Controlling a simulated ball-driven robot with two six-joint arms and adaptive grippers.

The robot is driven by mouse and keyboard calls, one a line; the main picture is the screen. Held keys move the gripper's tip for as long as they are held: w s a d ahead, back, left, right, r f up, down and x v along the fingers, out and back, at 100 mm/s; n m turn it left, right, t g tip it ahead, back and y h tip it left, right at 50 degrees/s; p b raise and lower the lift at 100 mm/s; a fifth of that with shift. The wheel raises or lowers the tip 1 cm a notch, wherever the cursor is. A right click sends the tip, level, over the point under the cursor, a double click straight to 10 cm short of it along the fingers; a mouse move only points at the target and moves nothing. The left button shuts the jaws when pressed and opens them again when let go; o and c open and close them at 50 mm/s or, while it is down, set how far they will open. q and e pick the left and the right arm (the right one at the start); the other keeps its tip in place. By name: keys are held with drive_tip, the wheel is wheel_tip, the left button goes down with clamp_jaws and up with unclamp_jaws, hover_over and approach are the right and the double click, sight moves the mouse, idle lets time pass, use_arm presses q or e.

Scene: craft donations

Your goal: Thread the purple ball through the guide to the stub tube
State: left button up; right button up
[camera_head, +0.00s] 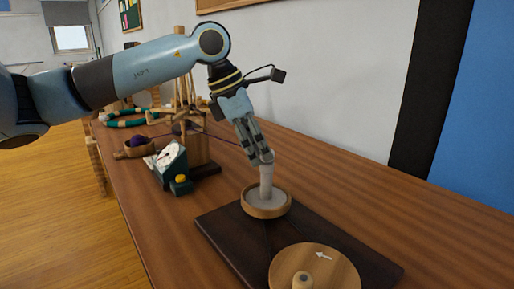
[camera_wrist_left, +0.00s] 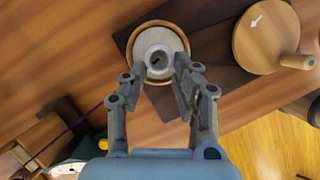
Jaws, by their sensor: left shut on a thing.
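The pale stub tube (camera_head: 266,182) stands upright in a round wooden dish (camera_head: 247,209). In the left wrist view the tube (camera_wrist_left: 158,58) shows end-on. My left gripper (camera_head: 264,158) is shut on the tube's upper end, a finger on each side; it also shows in the left wrist view (camera_wrist_left: 158,82). The purple ball (camera_head: 138,141) sits in a wooden bowl at the far left. Its purple strand (camera_head: 228,142) runs past the wooden guide (camera_head: 192,145) toward my left gripper; its end is hidden at the fingers. My right gripper is out of view.
A dark board (camera_head: 228,236) carries the dish and a wooden disc (camera_head: 340,266) with an arrow and knob. A dark green dial device (camera_head: 170,163) with a yellow button stands left of the board. The tabletop right of the board is clear.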

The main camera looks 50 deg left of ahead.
use_arm(q)
drive_tip(key=o, duration=0.8)
drive_tip(key=shift+c, duration=0.2)
wheel_tip(320, 180, up, 10)
drive_tip(key=shift+s, duration=0.1)
idle(0.5)
